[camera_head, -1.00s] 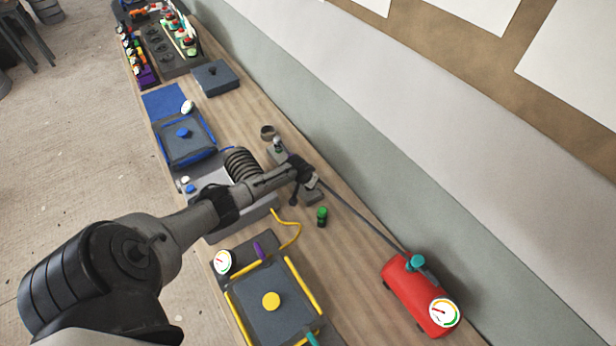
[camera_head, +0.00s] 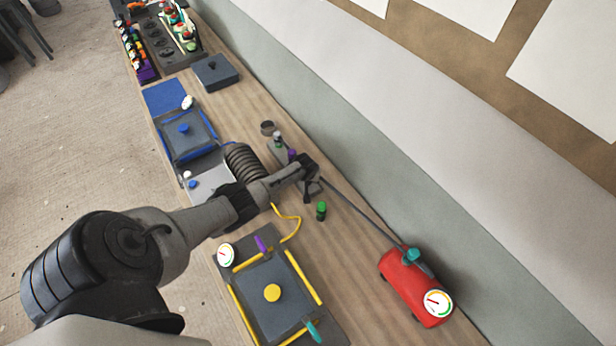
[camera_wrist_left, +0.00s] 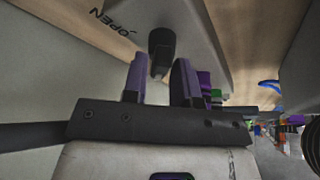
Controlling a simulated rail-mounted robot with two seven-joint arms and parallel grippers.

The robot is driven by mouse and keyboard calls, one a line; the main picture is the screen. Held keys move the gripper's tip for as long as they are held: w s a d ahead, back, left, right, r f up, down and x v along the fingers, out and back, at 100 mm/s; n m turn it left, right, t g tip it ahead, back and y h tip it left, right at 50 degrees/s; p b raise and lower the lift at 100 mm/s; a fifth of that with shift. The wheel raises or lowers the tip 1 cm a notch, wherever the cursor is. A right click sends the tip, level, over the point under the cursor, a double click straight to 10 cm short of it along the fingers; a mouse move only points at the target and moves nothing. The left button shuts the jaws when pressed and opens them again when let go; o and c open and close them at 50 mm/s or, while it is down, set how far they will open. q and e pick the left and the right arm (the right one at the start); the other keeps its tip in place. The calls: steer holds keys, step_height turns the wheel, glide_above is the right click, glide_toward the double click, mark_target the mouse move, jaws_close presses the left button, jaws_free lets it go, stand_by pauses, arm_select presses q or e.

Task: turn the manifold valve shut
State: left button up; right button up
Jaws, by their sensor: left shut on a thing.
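The manifold (camera_head: 314,187) sits on the bench near the wall, partly hidden by my left gripper (camera_head: 304,170). A dark hose runs from it to the red pump. In the left wrist view, the black valve handle (camera_wrist_left: 161,42) sits on a grey block marked OPEN. The purple-padded fingers of my left gripper (camera_wrist_left: 159,80) are on either side of the handle's lower end and shut on it. The handle's exact angle is hard to tell in the head view. My right gripper is not in view.
A red pump (camera_head: 405,285) with a gauge (camera_head: 438,303) stands at the near right. A yellow-edged mould (camera_head: 272,270) lies in front, with a blue-edged mould (camera_head: 187,138) farther back. A small green-topped item (camera_head: 321,210) stands beside the manifold.

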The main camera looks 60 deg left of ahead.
arm_select(q)
steer(key=shift+s+f, duration=0.15)
steer(key=shift+f, duration=0.05)
steer(key=o, duration=0.6)
steer(key=shift+o, duration=0.8)
steer(key=shift+r, duration=0.1)
steer(key=shift+d+r+p, duration=0.1)
steer(key=shift+r+p, duration=0.3)
steer(key=shift+r, duration=0.15)
steer(key=p+v, duration=0.3)
steer(key=v, duration=0.9)
steer(key=shift+r, duration=0.3)
steer(key=shift+s+d, duration=0.1)
